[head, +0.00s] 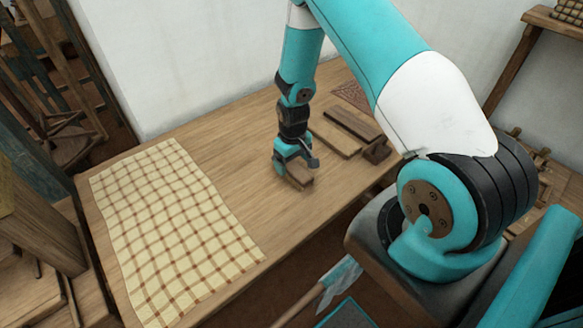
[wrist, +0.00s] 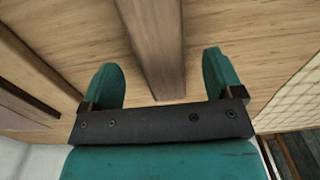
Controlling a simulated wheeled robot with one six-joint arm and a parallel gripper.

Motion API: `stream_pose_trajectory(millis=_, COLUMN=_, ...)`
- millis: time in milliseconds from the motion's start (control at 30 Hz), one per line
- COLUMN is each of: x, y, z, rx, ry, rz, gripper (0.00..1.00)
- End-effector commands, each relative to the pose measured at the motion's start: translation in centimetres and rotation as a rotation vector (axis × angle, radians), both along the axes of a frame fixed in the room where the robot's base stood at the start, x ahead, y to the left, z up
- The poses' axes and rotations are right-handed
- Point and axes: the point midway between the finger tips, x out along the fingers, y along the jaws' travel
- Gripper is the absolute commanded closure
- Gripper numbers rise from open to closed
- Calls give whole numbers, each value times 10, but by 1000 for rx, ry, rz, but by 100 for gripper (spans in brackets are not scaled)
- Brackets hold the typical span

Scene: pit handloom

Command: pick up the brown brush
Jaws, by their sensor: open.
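The brown brush (head: 300,181) lies on the wooden table, directly below my gripper (head: 294,164), which hides part of it in the head view. In the wrist view, a long brown wooden body that I take to be the brush (wrist: 156,38) runs down from the top edge between the two teal fingers of my gripper (wrist: 162,75). The fingers are open, one on each side, with gaps showing between them and the brush. Bristles are not visible.
A cream checked cloth (head: 172,225) covers the table's left part. Right of my gripper lie a flat light board (head: 334,136), a dark wooden bar (head: 353,122) and a small brown block (head: 376,151). A white wall (head: 190,60) stands behind the table (head: 250,150).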

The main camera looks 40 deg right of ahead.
Motion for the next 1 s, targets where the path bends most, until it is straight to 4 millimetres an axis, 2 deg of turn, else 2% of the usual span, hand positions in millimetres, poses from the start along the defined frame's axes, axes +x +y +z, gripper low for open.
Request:
stream_pose_trajectory(millis=233, x=1, y=1, z=-28, rx=0, ry=1, rz=0, gripper=14)
stream_pose_trajectory(millis=500, x=2, y=1, z=-32, rx=0, ry=-1, rz=0, gripper=14)
stream_pose_trajectory(millis=567, x=2, y=1, z=-32, rx=0, ry=-1, rz=0, gripper=25)
stream_pose_trajectory(millis=733, x=2, y=1, z=-32, rx=0, ry=-1, rz=0, gripper=64)
stream_pose_trajectory(millis=800, x=2, y=1, z=-32, rx=0, ry=-1, rz=0, gripper=74)
stream_pose_trajectory(millis=1000, x=2, y=1, z=-31, rx=0, ry=-1, rz=0, gripper=74)
